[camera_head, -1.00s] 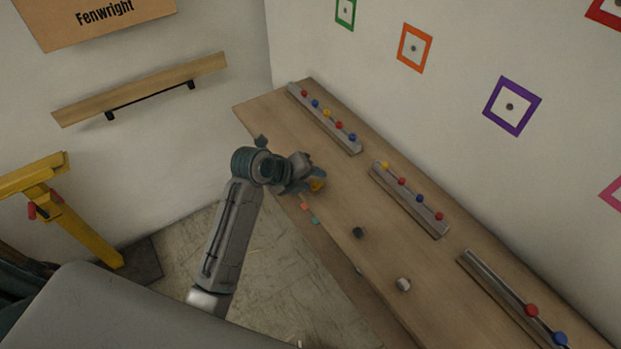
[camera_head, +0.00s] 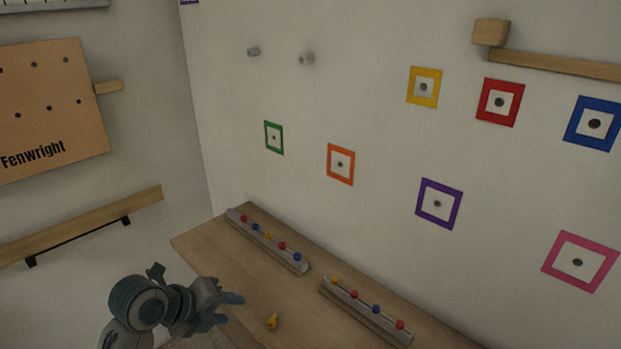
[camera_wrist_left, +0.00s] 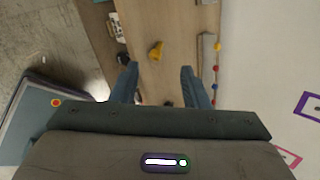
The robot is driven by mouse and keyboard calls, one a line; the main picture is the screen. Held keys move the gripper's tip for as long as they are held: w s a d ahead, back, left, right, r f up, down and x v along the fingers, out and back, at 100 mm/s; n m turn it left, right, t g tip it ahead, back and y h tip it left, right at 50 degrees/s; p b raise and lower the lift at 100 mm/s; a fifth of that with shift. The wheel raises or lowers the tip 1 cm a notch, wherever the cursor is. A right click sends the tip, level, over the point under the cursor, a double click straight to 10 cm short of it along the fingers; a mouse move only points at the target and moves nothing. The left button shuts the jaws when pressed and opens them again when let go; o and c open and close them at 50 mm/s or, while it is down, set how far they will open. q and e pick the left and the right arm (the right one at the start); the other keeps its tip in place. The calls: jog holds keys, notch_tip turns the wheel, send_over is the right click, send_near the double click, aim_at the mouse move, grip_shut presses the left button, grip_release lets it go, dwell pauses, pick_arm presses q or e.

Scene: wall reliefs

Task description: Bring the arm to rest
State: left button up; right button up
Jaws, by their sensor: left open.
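My left gripper (camera_head: 230,308) is above the wooden table (camera_head: 205,243), at its left part in the head view. Its two fingers are apart with nothing between them. A small yellow piece (camera_head: 273,322) lies on the table just beyond the fingertips, apart from them. In the left wrist view the open fingers (camera_wrist_left: 160,73) point toward the same yellow piece (camera_wrist_left: 156,51), which lies on the tabletop. My right gripper shows in neither view.
Two grey rails with coloured knobs (camera_head: 297,263) (camera_head: 365,322) stand along the wall side of the table. Coloured square frames, such as the purple one (camera_head: 420,200), hang on the wall. A wooden rail (camera_head: 80,228) is on the left wall.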

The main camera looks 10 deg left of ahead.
pick_arm(q)
jog(key=s+a+f+n+g+y, duration=0.25)
jog(key=s+f+n, duration=0.55)
jog(key=s+n, duration=0.45)
jog(key=s+a+f+n+g+y, duration=0.1)
jog(key=s+a+f+n+y, duration=0.25)
jog(key=s+f+n, duration=0.65)
notch_tip(320, 180, down, 28)
jog(key=a+n+g+b, duration=0.1)
jog(key=a+n, duration=0.1)
jog(key=n, duration=0.3)
jog(key=s+a+f+g+b, duration=0.1)
jog(key=s+f, duration=1.9)
jog(key=f, duration=0.1)
jog(key=shift+a+f, duration=0.2)
jog(key=shift+f, duration=0.05)
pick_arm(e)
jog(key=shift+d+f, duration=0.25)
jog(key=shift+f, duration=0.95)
